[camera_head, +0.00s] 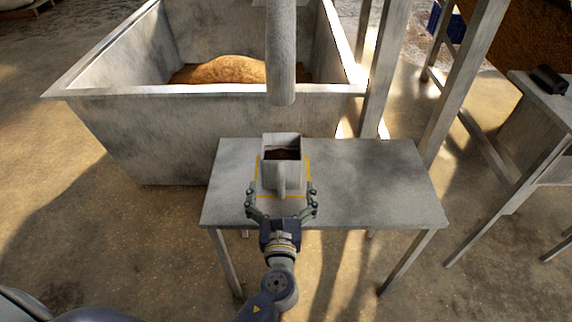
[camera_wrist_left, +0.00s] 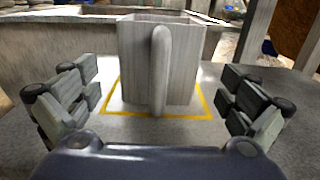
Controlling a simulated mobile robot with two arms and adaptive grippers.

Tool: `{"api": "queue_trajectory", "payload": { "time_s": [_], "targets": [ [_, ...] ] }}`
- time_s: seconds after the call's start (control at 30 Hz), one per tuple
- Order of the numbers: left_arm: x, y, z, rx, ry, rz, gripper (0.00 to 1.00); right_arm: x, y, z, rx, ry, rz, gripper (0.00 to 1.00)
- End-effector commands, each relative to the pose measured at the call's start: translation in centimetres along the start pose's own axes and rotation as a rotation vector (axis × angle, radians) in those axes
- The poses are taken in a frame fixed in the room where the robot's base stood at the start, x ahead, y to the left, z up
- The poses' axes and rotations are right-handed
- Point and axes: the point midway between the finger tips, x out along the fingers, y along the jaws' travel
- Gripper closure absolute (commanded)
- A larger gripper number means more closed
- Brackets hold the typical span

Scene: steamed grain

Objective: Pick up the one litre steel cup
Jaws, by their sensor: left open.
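The steel cup (camera_head: 282,172) is a square grey vessel with dark contents and a vertical handle facing me. It stands upright on a grey metal table (camera_head: 385,185), inside a yellow outlined square. In the left wrist view the cup (camera_wrist_left: 185,65) is straight ahead, with its handle in the middle. My left gripper (camera_head: 282,200) is open at the near side of the cup. Its fingers (camera_wrist_left: 158,100) are spread wide to the left and right of the handle, clear of the cup walls. My right gripper is not seen.
A large steel bin (camera_head: 120,120) with a brown grain heap (camera_head: 222,70) stands behind the table. A grey pipe (camera_head: 281,55) hangs down above and behind the cup. Metal posts (camera_head: 462,85) rise at the right. The table's right half is clear.

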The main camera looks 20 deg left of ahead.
Motion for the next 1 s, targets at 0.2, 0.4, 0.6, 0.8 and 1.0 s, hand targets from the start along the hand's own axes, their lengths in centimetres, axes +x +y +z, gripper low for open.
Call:
{"api": "queue_trajectory", "payload": {
  "time_s": [0.2, 0.4, 0.6, 0.8, 1.0],
  "targets": [
    [2.4, -0.1, 0.0, -0.002, 0.0, 0.0, 0.0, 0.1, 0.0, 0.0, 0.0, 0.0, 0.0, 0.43],
    [4.7, 0.0, 0.4, -0.005, -0.001, 0.001, 0.0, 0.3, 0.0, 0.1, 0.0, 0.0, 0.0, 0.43],
    [7.3, 0.0, 0.4, -0.002, 0.001, 0.001, 0.0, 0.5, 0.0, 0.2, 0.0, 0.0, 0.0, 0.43],
    [7.7, 0.0, 0.5, -0.002, 0.002, -0.001, 0.0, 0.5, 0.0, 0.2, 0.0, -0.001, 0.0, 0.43],
    [7.7, 0.0, 0.5, -0.002, 0.002, 0.0, 0.23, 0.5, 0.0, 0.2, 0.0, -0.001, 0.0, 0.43]
  ]
}}
